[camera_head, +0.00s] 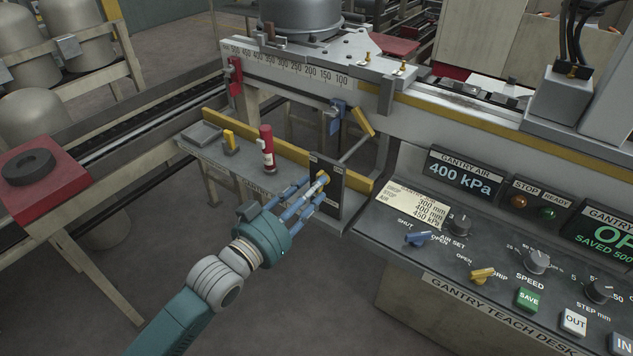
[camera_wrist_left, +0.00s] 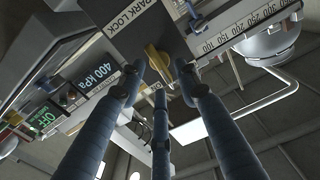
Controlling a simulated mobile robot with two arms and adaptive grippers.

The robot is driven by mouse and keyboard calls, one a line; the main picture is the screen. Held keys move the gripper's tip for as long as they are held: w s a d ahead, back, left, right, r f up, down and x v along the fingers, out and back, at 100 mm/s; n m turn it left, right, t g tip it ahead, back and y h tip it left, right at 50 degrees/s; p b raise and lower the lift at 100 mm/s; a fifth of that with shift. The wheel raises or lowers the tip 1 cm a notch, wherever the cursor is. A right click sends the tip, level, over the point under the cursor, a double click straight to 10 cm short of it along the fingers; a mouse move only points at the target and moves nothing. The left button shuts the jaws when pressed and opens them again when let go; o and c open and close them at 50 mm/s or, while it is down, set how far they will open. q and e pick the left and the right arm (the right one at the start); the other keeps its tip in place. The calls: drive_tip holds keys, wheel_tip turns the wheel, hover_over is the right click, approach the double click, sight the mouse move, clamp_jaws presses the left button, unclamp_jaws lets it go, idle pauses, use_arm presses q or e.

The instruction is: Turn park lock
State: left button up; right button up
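The park lock is a dark upright plate (camera_head: 334,204) with a yellow knob (camera_head: 324,177) on its face. In the left wrist view the yellow knob (camera_wrist_left: 157,62) sits on the dark plate (camera_wrist_left: 140,40) beside a white label reading PARK LOCK. My left gripper (camera_head: 317,187) has its blue fingers pointing at the knob. In the left wrist view its fingertips (camera_wrist_left: 161,78) stand apart around the near side of the knob. I cannot tell whether they touch it. My right gripper is not in view.
A red cylinder (camera_head: 267,148) and a small yellow part (camera_head: 230,140) stand on the grey shelf (camera_head: 225,165) left of the plate. The teach desk (camera_head: 470,251) with knobs and buttons is at the right. A red block with a black ring (camera_head: 28,167) is at the far left.

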use_arm(q)
drive_tip(key=shift+x, duration=1.2)
clamp_jaws()
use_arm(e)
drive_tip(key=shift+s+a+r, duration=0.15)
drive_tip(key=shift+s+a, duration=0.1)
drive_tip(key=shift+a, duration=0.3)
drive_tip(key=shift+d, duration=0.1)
